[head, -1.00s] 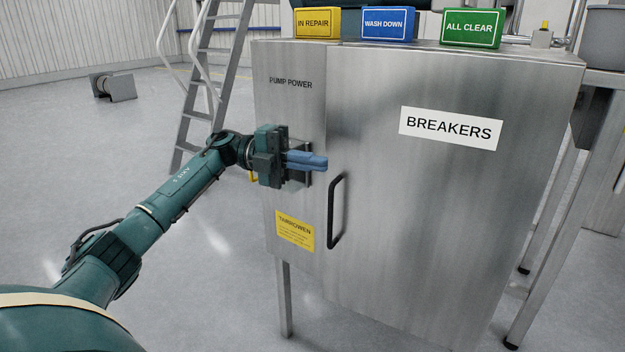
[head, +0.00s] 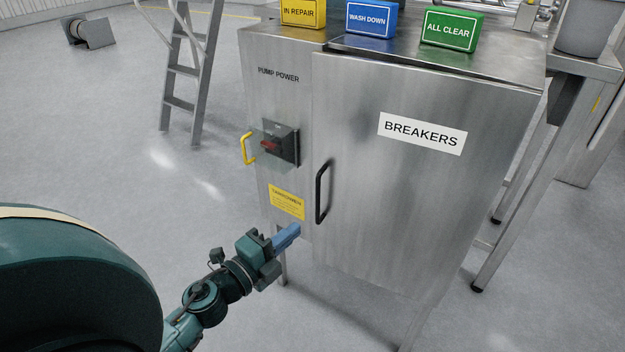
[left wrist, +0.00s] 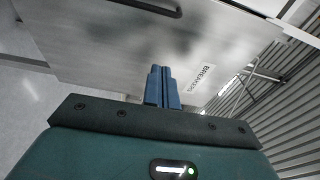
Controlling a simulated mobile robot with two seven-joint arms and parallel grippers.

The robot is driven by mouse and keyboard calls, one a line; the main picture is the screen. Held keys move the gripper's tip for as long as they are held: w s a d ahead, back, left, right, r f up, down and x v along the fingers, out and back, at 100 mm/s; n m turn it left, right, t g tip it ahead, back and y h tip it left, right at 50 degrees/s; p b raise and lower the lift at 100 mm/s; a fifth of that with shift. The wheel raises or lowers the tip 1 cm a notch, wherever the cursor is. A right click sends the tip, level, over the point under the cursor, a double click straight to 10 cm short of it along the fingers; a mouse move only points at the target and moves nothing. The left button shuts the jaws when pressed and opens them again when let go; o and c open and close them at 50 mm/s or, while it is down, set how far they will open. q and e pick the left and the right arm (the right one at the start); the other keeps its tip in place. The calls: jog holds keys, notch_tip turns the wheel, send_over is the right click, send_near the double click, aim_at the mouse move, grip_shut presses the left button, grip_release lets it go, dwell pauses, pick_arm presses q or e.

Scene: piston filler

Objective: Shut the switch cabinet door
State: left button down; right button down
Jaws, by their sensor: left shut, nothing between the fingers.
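The steel switch cabinet door (head: 400,200) carries a white BREAKERS label and a black bar handle (head: 322,192) near its left edge. A narrow dark strip shows along its top edge, so it looks slightly ajar; I cannot tell by how much. My left gripper (head: 288,236) is shut and empty, its blue fingers below and left of the handle, in front of the cabinet's lower left part. Whether they touch the cabinet is unclear. In the left wrist view the fingers (left wrist: 162,86) point toward the door face (left wrist: 110,50). My right gripper is not in view.
The left panel holds a red switch (head: 270,146) with a yellow handle (head: 248,148) beside it, and a yellow notice (head: 286,202). Yellow, blue (head: 370,20) and green signs stand on top. A ladder (head: 190,80) stands behind left.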

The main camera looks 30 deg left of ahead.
pick_arm(q)
jog(key=w+a+y+p, duration=0.1)
jog(key=w+a, duration=0.1)
jog(key=w, duration=1)
jog(key=shift+p, duration=0.3)
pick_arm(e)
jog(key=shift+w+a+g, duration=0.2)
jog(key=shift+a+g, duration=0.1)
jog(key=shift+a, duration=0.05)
pick_arm(q)
jog(key=shift+w, duration=0.1)
